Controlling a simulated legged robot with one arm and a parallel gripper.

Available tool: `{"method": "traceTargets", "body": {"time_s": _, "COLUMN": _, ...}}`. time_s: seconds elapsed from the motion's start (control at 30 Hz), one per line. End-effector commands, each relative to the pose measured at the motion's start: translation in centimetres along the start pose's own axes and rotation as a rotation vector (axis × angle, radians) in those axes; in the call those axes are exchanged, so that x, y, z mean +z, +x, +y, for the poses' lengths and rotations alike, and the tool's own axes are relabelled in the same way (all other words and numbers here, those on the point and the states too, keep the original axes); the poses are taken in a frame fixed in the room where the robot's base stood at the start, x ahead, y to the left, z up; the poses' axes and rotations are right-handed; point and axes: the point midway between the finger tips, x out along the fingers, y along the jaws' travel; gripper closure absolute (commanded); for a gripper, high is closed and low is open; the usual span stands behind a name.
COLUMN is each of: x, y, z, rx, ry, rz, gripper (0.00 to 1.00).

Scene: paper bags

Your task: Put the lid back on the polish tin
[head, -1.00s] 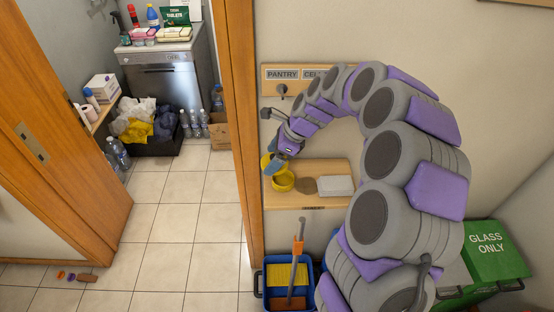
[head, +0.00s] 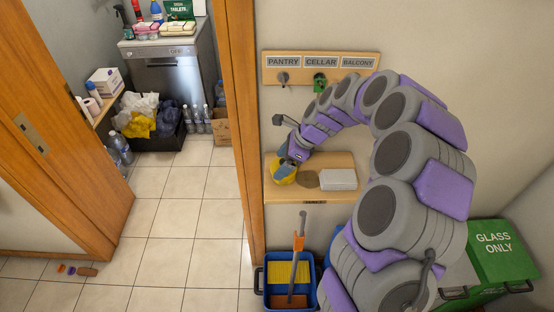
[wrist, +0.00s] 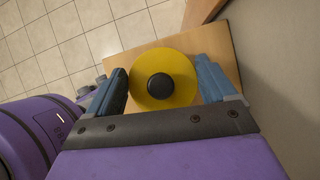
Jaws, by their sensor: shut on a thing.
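My gripper (head: 287,163) is low over the left end of the wooden shelf, its blue fingers pointing down. In the wrist view my gripper (wrist: 161,66) is shut on the round yellow lid (wrist: 178,97), which has a black knob in its middle, with one finger at each side. In the head view, the yellow tin and lid (head: 284,178) show as one yellow shape at the fingers. The tin is hidden under the lid in the wrist view. I cannot tell whether the lid touches or is seated on the tin.
The shelf (head: 345,160) also holds a brown round thing (head: 307,179) and a pale grey block (head: 338,180), close right of the tin. A hook board (head: 320,77) is on the wall above. A blue bucket (head: 264,292) stands below. The door frame (head: 243,130) is close left.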

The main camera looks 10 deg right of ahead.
Motion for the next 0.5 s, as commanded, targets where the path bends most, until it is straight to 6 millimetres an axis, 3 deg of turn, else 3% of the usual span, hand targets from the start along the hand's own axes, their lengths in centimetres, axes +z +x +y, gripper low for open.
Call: {"method": "traceTargets", "body": {"time_s": 0.5, "x": 1.0, "y": 0.6, "z": 0.4, "rx": -0.003, "ry": -0.003, "rz": 0.012, "gripper": 0.44}}
